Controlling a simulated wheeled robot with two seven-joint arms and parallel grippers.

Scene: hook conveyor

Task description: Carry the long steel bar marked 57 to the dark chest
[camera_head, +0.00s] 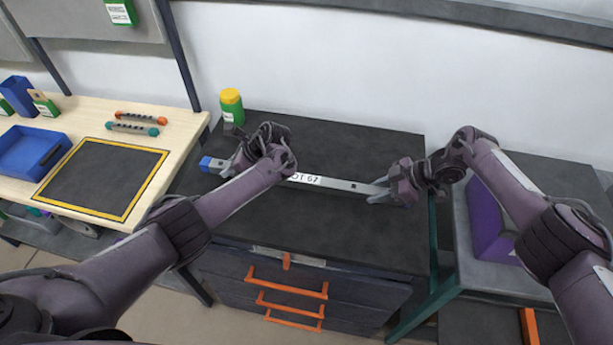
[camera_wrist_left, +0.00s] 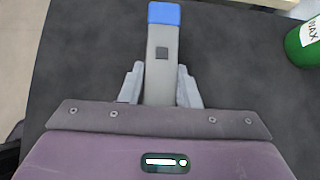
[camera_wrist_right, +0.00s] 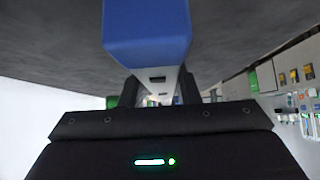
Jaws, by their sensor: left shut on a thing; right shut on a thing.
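The long steel bar (camera_head: 340,184) lies level across the top of the dark chest (camera_head: 330,228); I cannot tell whether it touches it. Its white label shows "OT" and a number like 57 or 67, partly hidden by my left arm. My left gripper (camera_head: 232,166) is shut on the bar near its blue left end; the bar also shows in the left wrist view (camera_wrist_left: 162,75). My right gripper (camera_head: 381,190) is shut on the bar near its other end, whose blue tip shows in the right wrist view (camera_wrist_right: 147,35).
A green jar with a yellow lid (camera_head: 231,105) stands at the chest's back left. A wooden bench (camera_head: 185,118) with a yellow-edged dark mat (camera_head: 105,175) and blue tray (camera_head: 30,152) is at left. A grey table with a purple block (camera_head: 490,225) is at right.

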